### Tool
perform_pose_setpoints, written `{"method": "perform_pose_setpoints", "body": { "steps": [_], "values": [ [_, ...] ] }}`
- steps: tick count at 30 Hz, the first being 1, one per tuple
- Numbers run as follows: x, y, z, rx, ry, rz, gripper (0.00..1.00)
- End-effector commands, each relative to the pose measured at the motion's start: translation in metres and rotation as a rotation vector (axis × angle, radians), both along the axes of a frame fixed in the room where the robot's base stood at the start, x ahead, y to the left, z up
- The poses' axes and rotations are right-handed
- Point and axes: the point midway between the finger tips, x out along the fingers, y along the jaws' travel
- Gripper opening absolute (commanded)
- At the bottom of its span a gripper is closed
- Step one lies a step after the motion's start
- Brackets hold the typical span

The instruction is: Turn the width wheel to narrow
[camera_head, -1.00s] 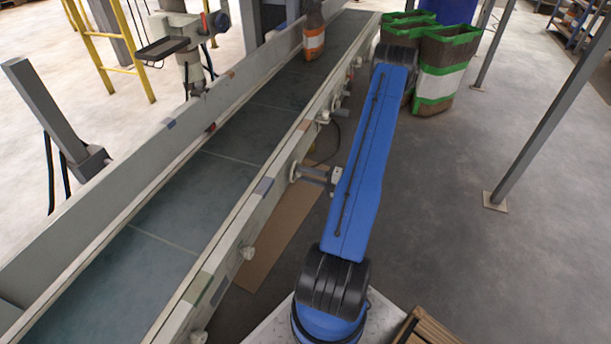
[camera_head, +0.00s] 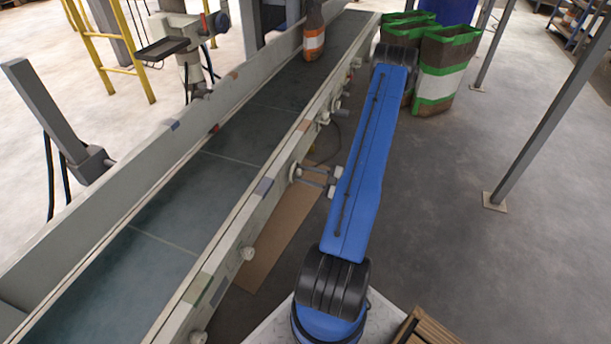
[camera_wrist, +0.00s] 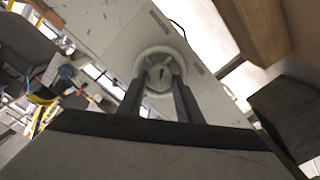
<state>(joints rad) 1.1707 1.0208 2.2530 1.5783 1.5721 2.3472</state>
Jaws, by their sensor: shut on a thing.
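The width wheel (camera_head: 294,173) is a small pale round knob on the near side rail of the conveyor. In the wrist view the wheel (camera_wrist: 159,56) is a light grey disc with a raised centre, faced almost straight on. My gripper (camera_wrist: 159,82) reaches it with two dark fingers, one on each side of the centre, and is shut on it. In the head view my gripper (camera_head: 306,175) comes in from the right, partly hidden behind my blue arm. No marking for narrow can be read.
Green-topped sacks (camera_head: 445,70) stand behind my arm. A grey post (camera_head: 545,110) stands on open floor at right.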

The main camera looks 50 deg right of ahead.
Motion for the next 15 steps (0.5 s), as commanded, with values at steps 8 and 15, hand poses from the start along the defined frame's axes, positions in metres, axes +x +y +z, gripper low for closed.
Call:
{"method": "perform_pose_setpoints", "body": {
  "steps": [8, 15],
  "values": [
    [-0.0002, -0.0014, -0.0009, 0.107, 0.047, -0.003, 0.1],
    [-0.0001, -0.0013, -0.0009, 0.14, 0.06, -0.003, 0.1]
  ]
}}
